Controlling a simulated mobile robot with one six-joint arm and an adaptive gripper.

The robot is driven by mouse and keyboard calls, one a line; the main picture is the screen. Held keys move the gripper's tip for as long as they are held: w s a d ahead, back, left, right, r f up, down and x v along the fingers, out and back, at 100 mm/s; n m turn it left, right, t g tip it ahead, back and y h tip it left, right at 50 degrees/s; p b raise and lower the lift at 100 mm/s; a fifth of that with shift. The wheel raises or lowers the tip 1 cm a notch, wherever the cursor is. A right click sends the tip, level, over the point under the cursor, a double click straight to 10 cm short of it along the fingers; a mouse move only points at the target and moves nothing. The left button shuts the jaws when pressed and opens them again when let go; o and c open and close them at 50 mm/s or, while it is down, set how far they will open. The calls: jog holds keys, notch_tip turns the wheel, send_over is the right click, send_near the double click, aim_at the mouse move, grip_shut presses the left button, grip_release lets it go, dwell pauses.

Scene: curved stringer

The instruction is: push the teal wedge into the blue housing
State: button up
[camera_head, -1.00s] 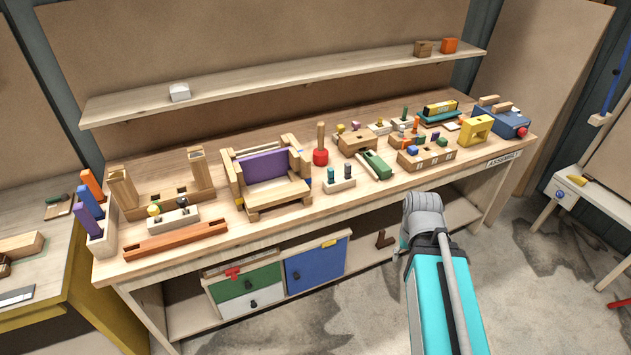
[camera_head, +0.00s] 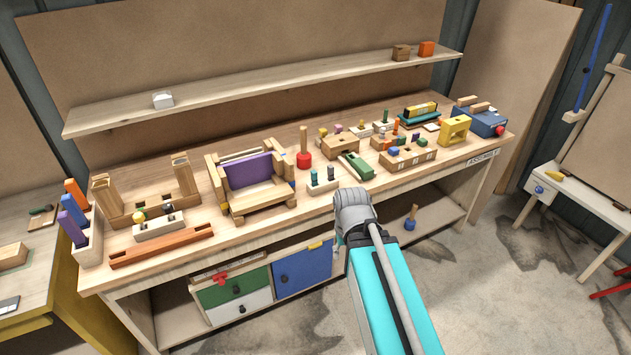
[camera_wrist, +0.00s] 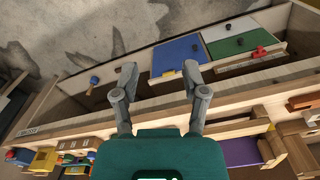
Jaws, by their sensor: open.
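The blue housing (camera_head: 484,121) stands at the right end of the workbench, with wooden pieces on top and a red knob. It also shows at the lower left of the wrist view (camera_wrist: 22,155). I cannot tell which teal piece is the wedge: a teal base (camera_head: 404,121) lies under a yellow block near the housing, and a small teal peg (camera_head: 314,178) stands in a white holder mid-bench. My gripper (camera_wrist: 160,72) is open and empty, in front of the bench edge, apart from both.
The floor (camera_head: 480,270) at the right is open; a small white table (camera_head: 575,195) stands beyond.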

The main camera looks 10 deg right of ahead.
jog(key=shift+o, duration=0.8)
jog(key=shift+f, duration=0.1)
jog(key=w+a+f+m+t+y+b, duration=0.4)
jog(key=w+m+b, duration=0.25)
jog(key=w, duration=0.25)
jog(key=w+a+f+m+t+y+b, duration=0.3)
jog(key=w+m+b, duration=0.3)
jog(key=w+b, duration=0.25)
jog(key=w+d+m+t+b, duration=0.5)
jog(key=w+m+b, duration=0.1)
jog(key=m, duration=0.4)
jog(key=w+d+f+m+t+h+b, duration=0.1)
jog(key=w+d+m+t+b, duration=0.4)
jog(key=w+m, duration=0.4)
jog(key=shift+f+m+b, duration=0.25)
jog(key=shift+m+b, duration=0.2)
jog(key=shift+b, duration=0.2)
jog(key=shift+w, duration=0.15)
